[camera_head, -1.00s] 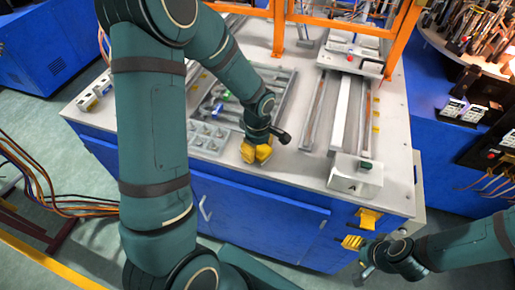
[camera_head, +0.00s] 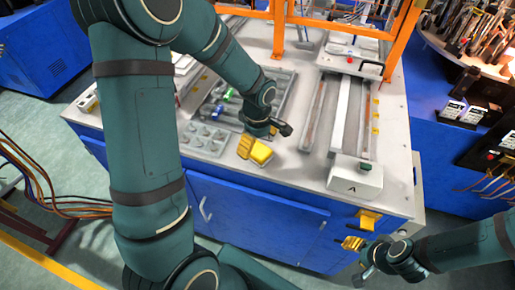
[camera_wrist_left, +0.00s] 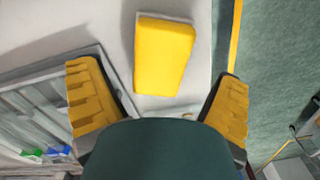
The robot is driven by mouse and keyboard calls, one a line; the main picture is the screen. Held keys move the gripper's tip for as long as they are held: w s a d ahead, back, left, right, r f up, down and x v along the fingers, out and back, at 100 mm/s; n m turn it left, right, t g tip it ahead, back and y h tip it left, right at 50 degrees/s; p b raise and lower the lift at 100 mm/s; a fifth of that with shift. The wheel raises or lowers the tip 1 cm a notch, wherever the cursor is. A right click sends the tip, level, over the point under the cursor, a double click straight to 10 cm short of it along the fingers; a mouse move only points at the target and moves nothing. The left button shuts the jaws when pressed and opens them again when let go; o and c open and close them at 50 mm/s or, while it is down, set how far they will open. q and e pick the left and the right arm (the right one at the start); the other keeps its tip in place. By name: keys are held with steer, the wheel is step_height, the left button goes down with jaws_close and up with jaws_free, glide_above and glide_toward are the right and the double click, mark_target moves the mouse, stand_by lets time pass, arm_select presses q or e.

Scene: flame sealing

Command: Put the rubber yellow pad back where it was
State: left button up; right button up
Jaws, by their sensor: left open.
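The yellow rubber pad (camera_head: 261,153) lies on the light table top near its front edge. It also shows in the left wrist view (camera_wrist_left: 163,55) as a plain yellow block lying flat. My left gripper (camera_wrist_left: 160,98) is open and empty, with its yellow ribbed fingers spread wide and the pad beyond them, between their lines. In the head view one finger of the left gripper (camera_head: 249,147) shows just left of the pad; the other is hidden. My right gripper (camera_head: 358,257) hangs in front of the table, low on the right, with its fingers apart and nothing between them.
A grey tray (camera_head: 204,141) with several round-topped pieces lies left of the pad. A larger tray behind it holds green and blue parts. A long rail fixture (camera_head: 345,115) stands to the right, with a white end block (camera_head: 356,181). Bare table surrounds the pad.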

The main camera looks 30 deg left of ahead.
mark_target(258, 148)
arm_select(q)
step_height(258, 148, up, 8)
steer(key=shift+r, duration=0.25)
arm_select(e)
steer(key=shift+r, duration=0.35)
